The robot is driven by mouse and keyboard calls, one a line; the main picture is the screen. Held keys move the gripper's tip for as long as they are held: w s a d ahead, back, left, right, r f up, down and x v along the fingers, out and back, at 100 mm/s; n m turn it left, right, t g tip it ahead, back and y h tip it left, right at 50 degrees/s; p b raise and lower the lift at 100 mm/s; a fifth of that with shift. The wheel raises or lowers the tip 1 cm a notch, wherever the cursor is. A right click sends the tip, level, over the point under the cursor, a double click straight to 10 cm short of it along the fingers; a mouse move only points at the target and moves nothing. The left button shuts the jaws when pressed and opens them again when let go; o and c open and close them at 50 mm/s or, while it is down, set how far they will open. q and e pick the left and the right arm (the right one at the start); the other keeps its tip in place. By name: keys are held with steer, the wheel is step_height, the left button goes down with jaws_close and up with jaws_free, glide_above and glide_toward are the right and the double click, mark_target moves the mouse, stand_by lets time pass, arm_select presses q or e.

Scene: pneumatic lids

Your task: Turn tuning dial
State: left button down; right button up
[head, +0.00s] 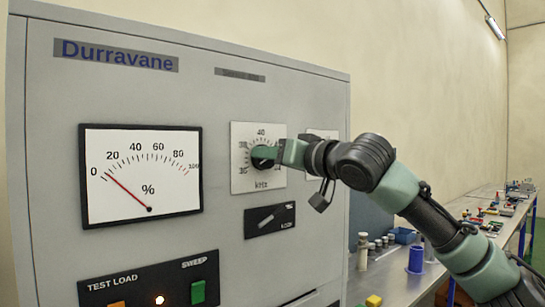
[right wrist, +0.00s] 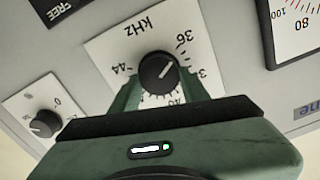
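The tuning dial (head: 262,157) is a round black knob with a white pointer line on a white kHz scale plate (head: 240,180), on the front of a grey cabinet. In the right wrist view the knob (right wrist: 157,73) sits between two green fingers, one at each side and seemingly touching it. Its line points up and right, near the 36 side of the scale. My right gripper (head: 276,153) reaches in from the right and is shut on the knob. In the head view its fingers partly cover the dial. My left gripper is in neither view.
A percent meter (head: 140,175) left of the dial has its red needle just above 0. Below the dial is a dark switch plate (head: 269,220). A test load panel (head: 150,287) has a lit lamp and green button. A bench (head: 400,284) with small items stands behind right.

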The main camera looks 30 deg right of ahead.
steer(key=shift+c, duration=1.3)
steer(key=shift+f, duration=0.1)
steer(key=shift+d+f+m+b, duration=0.1)
steer(key=shift+m+b, duration=1.1)
steer(key=shift+m, duration=2.2)
steer(key=shift+d+f+m+b, duration=0.1)
steer(key=shift+m+b, duration=1.1)
steer(key=shift+m, duration=2.2)
